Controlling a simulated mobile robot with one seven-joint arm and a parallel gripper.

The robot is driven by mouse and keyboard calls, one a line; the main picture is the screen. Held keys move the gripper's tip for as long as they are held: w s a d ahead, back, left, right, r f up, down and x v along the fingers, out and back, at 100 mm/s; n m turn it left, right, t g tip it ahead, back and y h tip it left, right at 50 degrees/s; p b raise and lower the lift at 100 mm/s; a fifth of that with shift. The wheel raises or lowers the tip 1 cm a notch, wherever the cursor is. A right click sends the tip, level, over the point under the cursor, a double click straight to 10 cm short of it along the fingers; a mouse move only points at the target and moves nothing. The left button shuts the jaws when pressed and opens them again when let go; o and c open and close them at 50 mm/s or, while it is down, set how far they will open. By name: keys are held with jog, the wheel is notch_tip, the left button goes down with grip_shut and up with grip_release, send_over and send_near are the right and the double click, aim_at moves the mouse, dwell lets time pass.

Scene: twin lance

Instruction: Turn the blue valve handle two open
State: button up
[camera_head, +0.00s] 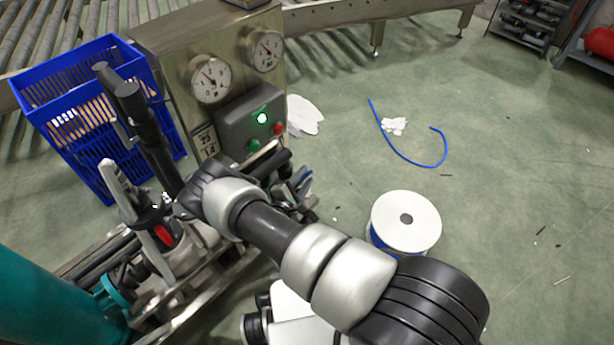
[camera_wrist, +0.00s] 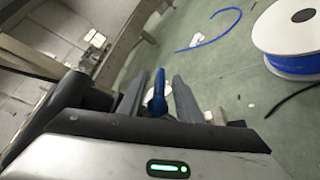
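A blue handle (camera_wrist: 157,94) stands upright in the wrist view, between the two fingers of my gripper (camera_wrist: 162,98). The fingers are apart, one on each side of the handle, with a narrow gap showing. I cannot tell whether either finger touches it. The handle's base and the valve body are hidden behind the gripper housing. In the head view my arm reaches to the machine panel (camera_head: 160,45), and its dark end covers the area below the panel.
A grey control box (camera_head: 235,125) with a lit green lamp is on the panel, under two round gauges (camera_head: 211,79). A blue crate (camera_head: 85,65) stands at the left. A cable spool (camera_head: 405,222) and a blue hose (camera_head: 405,158) lie on the open floor at the right.

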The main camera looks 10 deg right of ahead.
jog(key=shift+x, duration=1.2)
grip_shut()
